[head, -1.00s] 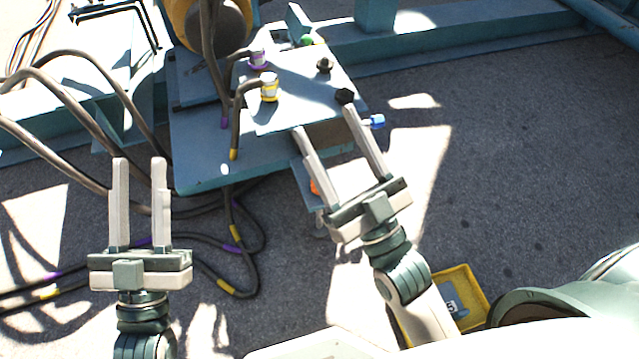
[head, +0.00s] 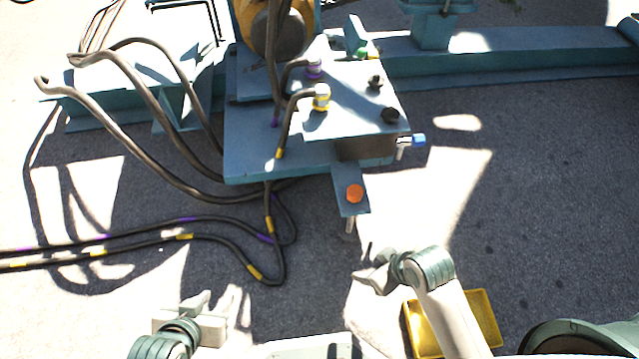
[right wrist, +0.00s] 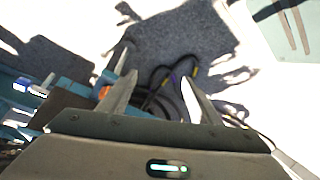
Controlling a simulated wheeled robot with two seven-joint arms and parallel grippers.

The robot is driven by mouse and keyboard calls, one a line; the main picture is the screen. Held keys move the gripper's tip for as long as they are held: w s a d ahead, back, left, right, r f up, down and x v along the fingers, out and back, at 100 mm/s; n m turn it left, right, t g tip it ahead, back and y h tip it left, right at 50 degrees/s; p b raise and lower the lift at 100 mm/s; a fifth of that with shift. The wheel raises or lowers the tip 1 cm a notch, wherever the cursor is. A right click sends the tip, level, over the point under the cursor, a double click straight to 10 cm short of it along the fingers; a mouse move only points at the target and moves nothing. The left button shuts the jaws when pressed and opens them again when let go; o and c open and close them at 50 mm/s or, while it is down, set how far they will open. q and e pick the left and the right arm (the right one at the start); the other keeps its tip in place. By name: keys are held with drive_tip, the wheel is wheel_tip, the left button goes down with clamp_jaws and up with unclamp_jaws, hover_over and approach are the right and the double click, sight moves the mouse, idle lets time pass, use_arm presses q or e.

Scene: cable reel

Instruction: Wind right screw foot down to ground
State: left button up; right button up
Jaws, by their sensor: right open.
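The right screw foot has an orange knob (head: 355,193) on top of a small blue bracket at the front right of the reel frame. Its pale threaded end (head: 350,226) shows below the bracket; I cannot tell whether it touches the ground. My right gripper (head: 369,262) is in front of and below the foot, apart from it. In the right wrist view my right gripper (right wrist: 162,84) is open and empty, with a bit of the orange knob (right wrist: 103,93) beside its left finger. My left gripper (head: 207,301) is low at left, its fingers apart and empty.
A blue-handled valve (head: 417,140) sticks out right of the blue frame plate (head: 265,155), above the bracket. Dark cables (head: 205,235) loop over the ground at left. A yellow tray (head: 485,315) lies near my right arm. The ground to the right is clear.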

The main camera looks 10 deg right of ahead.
drive_tip(key=w+d+f+n+g, duration=0.1)
drive_tip(key=w+f+n+g, duration=0.25)
drive_tip(key=w+n, duration=0.65)
use_arm(q)
drive_tip(key=w+d+r+t+h, duration=0.2)
drive_tip(key=d+r+t+h, duration=0.1)
drive_tip(key=d, duration=0.5)
wheel_tip(320, 180, up, 2)
drive_tip(key=shift+w+r+t, duration=0.25)
drive_tip(key=shift+t, duration=0.35)
use_arm(e)
drive_tip(key=w+d+r+n+y, duration=0.1)
drive_tip(key=w+d+r, duration=0.2)
drive_tip(key=w, duration=0.6)
drive_tip(key=w+d+r+n+g+y, duration=0.1)
drive_tip(key=w+d+r, duration=0.3)
drive_tip(key=w+r, duration=0.3)
drive_tip(key=shift+w+d+r, duration=0.15)
drive_tip(key=shift+w+d, duration=0.1)
drive_tip(key=shift+w, duration=0.95)
drive_tip(key=shift+g, duration=0.25)
